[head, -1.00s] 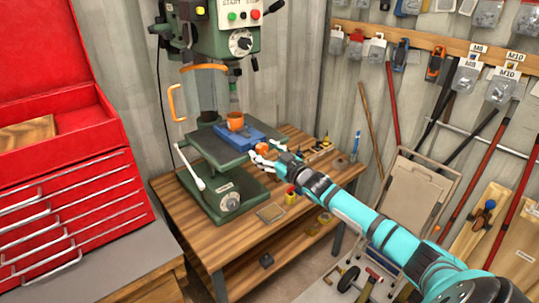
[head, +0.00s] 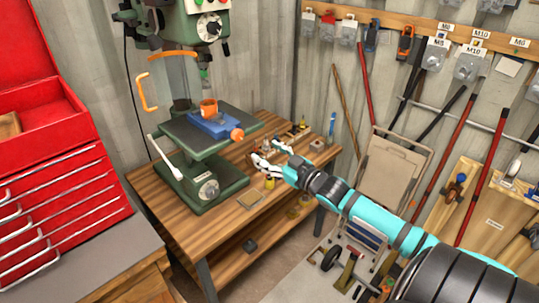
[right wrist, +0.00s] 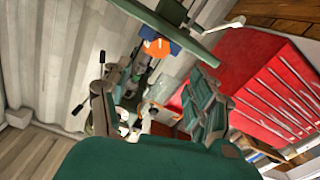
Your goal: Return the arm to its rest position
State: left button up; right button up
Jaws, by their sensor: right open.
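My right arm (head: 390,232) reaches in from the lower right in the head view. My right gripper (head: 262,163) is open and empty, just right of and below the orange knob (head: 237,134) of the blue vise (head: 212,126), apart from it. In the right wrist view, the two fingers of my right gripper (right wrist: 153,105) are spread wide. The orange knob also shows there above them (right wrist: 157,48). My left gripper is out of view.
The vise and an orange cup (head: 208,107) are on the green drill press (head: 186,158). It stands on a wooden workbench (head: 165,205) with small parts. A red tool chest (head: 65,200) is at left. A folded cart (head: 393,180) and leaning poles are at right.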

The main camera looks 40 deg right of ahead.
dwell(0.5)
jog(key=s+d+f+m+g+h+b, duration=0.1)
jog(key=s+d+f+g+h, duration=0.15)
jog(key=f, duration=1.05)
jog(key=s+d+f+m+g+h+b, duration=0.1)
jog(key=s+f+g+b, duration=0.15)
jog(key=f, duration=0.95)
jog(key=s+a+f+m+g, duration=0.15)
jog(key=s+f, duration=0.25)
jog(key=f, duration=0.5)
jog(key=s+a+f+n+g, duration=0.1)
jog(key=s+f+g, duration=0.1)
jog(key=s+f, duration=0.45)
jog(key=s+a+f+g+b, duration=0.15)
jog(key=s+a+f, duration=0.25)
jog(key=s+f, duration=0.45)
jog(key=s+a+f+g+b, duration=0.1)
jog(key=s+a+f+g, duration=0.35)
jog(key=f, duration=0.65)
jog(key=s+a+f, duration=0.3)
jog(key=s+a, duration=0.1)
jog(key=s, duration=0.2)
jog(key=s+a+f+n+g+y+b, duration=0.1)
jog(key=s+a+f, duration=0.2)
jog(key=s, duration=0.4)
jog(key=s+a+f+g+y+b, duration=0.1)
jog(key=s+a+f, duration=0.2)
jog(key=s+a, duration=0.3)
jog(key=shift+s, duration=0.2)
jog(key=shift+g, duration=0.25)
